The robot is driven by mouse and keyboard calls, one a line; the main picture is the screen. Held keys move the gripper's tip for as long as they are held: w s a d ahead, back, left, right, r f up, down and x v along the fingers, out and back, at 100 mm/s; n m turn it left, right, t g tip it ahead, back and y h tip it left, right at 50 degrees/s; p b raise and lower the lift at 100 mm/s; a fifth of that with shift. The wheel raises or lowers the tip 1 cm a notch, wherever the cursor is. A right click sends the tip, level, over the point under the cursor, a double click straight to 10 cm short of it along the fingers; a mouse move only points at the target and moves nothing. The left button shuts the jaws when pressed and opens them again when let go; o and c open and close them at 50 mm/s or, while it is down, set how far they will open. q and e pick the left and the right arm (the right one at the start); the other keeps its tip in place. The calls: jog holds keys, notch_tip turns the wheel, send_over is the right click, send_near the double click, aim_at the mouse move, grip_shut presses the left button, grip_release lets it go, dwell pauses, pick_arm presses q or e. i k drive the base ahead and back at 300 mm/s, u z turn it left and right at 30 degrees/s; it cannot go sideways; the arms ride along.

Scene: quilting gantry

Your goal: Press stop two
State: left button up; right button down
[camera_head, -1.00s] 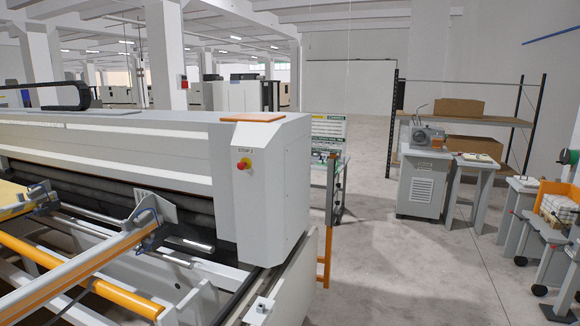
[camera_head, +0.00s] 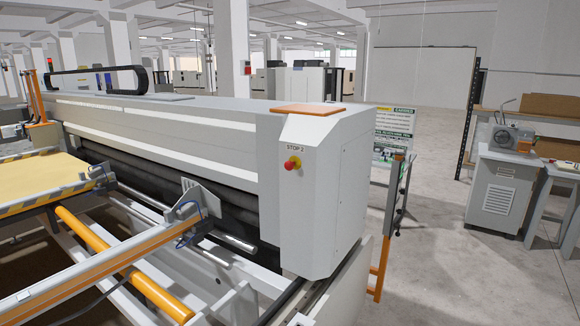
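The stop two button (camera_head: 292,163) is a red knob on a yellow base. It sits on the left part of the white end housing (camera_head: 320,200) of the quilting gantry, just below a label reading "STOP 2" (camera_head: 295,148). Nothing covers the button in the head view. Neither of my grippers shows in the head view.
An orange pad (camera_head: 311,108) lies on top of the housing. Rails and an orange roller (camera_head: 120,265) fill the front left. A sign board (camera_head: 395,134) and an orange post (camera_head: 380,268) stand right of the housing. Open floor (camera_head: 440,270) lies further right.

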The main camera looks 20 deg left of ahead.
aim_at(289, 166)
jog(key=u, duration=0.55)
jog(key=i, duration=0.85)
jog(key=u, duration=0.75)
